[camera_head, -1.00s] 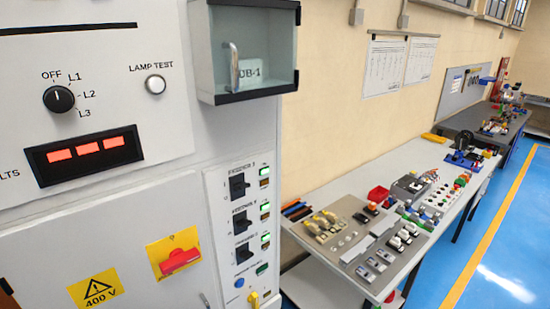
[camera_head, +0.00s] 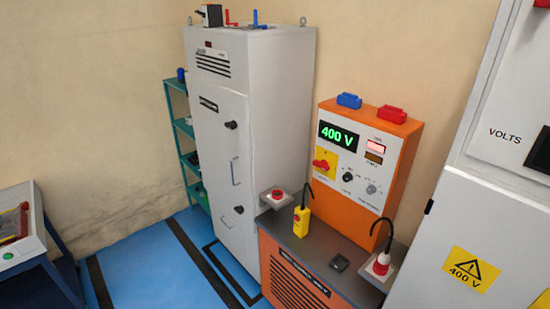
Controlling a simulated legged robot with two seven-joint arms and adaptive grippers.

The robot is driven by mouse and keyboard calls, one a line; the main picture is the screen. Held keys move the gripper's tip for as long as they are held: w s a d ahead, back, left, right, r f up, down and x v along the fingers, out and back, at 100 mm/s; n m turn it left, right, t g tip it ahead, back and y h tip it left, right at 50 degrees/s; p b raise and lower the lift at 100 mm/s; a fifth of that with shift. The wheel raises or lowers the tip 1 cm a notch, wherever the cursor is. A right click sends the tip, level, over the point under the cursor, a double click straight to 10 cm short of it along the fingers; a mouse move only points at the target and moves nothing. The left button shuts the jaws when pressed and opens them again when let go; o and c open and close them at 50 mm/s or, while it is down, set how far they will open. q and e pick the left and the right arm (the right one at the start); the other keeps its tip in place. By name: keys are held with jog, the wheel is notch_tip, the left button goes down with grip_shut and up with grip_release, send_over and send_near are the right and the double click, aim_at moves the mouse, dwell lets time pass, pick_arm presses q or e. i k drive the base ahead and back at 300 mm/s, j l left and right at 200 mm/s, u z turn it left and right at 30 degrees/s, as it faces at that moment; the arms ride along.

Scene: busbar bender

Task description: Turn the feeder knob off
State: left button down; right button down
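An orange power unit (camera_head: 405,170) stands at centre right with a green "400 V" display (camera_head: 339,136). Its face has a red knob on a yellow plate (camera_head: 325,163), a small black knob (camera_head: 348,177) and a grey knob (camera_head: 371,189). The labels are too small to read, so I cannot tell whether one of these is the feeder knob. Neither gripper is in view.
A tall grey cabinet (camera_head: 280,100) stands left of the orange unit, with a green shelf (camera_head: 178,125) behind it. A dark counter (camera_head: 315,243) carries a yellow pendant (camera_head: 301,222) and red buttons. A bench (camera_head: 30,240) is at the far left. Blue floor (camera_head: 150,265) lies open between.

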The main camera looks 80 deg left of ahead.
aim_at(371, 189)
jog(key=u, duration=0.45)
jog(key=j+u, duration=0.1)
jog(key=u, duration=0.75)
jog(key=j+u, duration=0.1)
jog(key=u, duration=0.75)
